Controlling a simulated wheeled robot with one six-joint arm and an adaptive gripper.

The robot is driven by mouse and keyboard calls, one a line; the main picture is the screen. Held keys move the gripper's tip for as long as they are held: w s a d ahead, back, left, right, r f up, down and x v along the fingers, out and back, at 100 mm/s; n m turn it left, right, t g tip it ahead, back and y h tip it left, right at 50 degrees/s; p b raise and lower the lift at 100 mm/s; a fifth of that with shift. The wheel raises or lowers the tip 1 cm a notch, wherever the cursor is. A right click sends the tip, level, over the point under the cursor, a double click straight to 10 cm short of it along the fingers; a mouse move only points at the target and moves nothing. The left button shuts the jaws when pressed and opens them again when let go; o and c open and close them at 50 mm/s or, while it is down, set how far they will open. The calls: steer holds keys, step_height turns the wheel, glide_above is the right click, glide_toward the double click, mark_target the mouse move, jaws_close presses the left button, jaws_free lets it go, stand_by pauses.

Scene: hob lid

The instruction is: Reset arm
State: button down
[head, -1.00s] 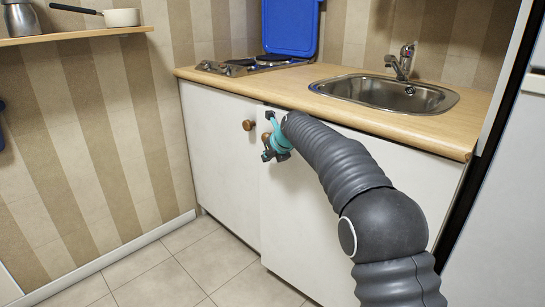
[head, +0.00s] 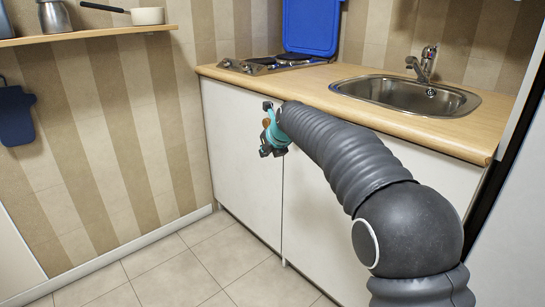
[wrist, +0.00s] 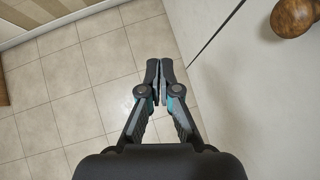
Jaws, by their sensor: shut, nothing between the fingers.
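My gripper (head: 265,148) is in front of the white cabinet doors (head: 240,185), just below the worktop edge. In the wrist view my gripper (wrist: 160,70) has its two fingertips together with nothing between them. The tiled floor lies behind them in that view. A round wooden knob (wrist: 294,16) on a white door shows at the top right of the wrist view, apart from the fingers. In the head view the knobs are largely hidden by my gripper. The blue lid (head: 311,25) stands raised behind the hob (head: 272,63).
The wooden worktop (head: 310,85) with a steel sink (head: 405,96) and tap runs above the cabinet. A shelf (head: 90,34) with a pan (head: 146,16) hangs at the upper left. The floor (head: 165,270) left of the cabinet is clear.

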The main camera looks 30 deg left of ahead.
steer(key=shift+s+a+r, duration=0.15)
steer(key=shift+s+r, duration=0.5)
steer(key=shift+r, duration=0.05)
steer(key=shift+s+a+r, duration=0.15)
steer(key=shift+s+r, duration=0.5)
steer(key=s+d+f+n+g+h, duration=0.1)
steer(key=s+d+f+n+h, duration=0.2)
steer(key=f+n, duration=0.65)
steer(key=s+d+n+g, duration=0.1)
steer(key=s+d+n, duration=0.2)
steer(key=d+n, duration=0.8)
steer(key=s+d+r+n+t+h, duration=0.1)
steer(key=s+d, duration=0.6)
steer(key=d, duration=0.8)
steer(key=s+d+r+n+h, duration=0.1)
steer(key=s+d+h, duration=0.1)
steer(key=s+d, duration=0.6)
steer(key=s+d+r+n+t+h, duration=0.1)
steer(key=s+d, duration=0.7)
steer(key=d, duration=1.4)
steer(key=shift+s+d+n+t+h, duration=0.25)
steer(key=shift+n+t+h, duration=0.05)
steer(key=shift+n, duration=0.25)
